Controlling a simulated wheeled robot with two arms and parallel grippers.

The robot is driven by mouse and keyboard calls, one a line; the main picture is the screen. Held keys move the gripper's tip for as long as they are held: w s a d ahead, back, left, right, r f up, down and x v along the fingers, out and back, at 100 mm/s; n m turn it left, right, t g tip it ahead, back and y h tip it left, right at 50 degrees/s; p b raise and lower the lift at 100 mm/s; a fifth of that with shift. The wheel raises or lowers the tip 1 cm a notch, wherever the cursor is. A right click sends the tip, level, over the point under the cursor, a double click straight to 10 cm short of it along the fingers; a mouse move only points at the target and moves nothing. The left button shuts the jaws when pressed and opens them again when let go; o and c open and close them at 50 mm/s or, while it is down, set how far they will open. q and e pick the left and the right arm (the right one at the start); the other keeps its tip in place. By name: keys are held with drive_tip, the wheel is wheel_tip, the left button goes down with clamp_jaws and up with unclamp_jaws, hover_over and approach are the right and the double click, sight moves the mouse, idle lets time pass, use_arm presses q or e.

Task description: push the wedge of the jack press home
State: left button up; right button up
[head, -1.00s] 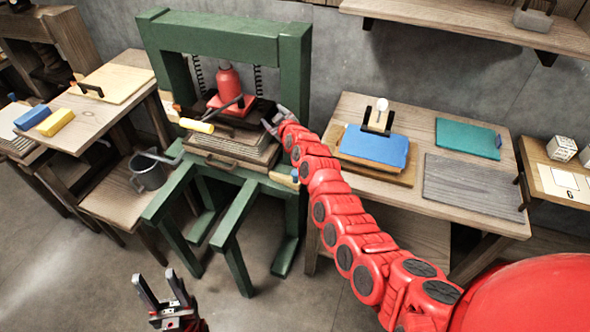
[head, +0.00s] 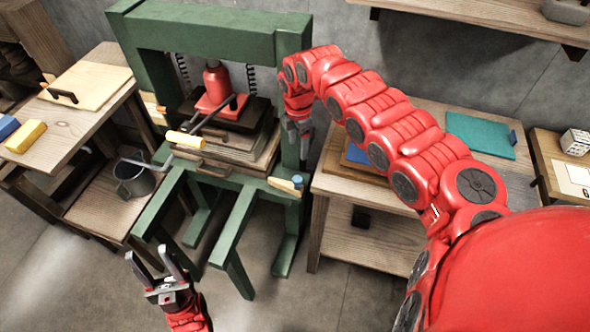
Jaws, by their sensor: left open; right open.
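The green jack press (head: 205,30) stands at centre left, with a red jack (head: 216,82) over a stack of boards. My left gripper (head: 157,272) is open and empty, low in front of the press, over the floor.
The right table (head: 335,183) is close beside the press.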

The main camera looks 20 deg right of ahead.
sight(297, 179)
wheel_tip(297, 179, down, 15)
drive_tip(key=shift+w+a+f+p, duration=0.1)
drive_tip(key=shift+f+p, duration=0.05)
drive_tip(key=shift+p, duration=0.2)
drive_tip(key=shift+f, duration=0.45)
clamp_jaws()
idle(1.0)
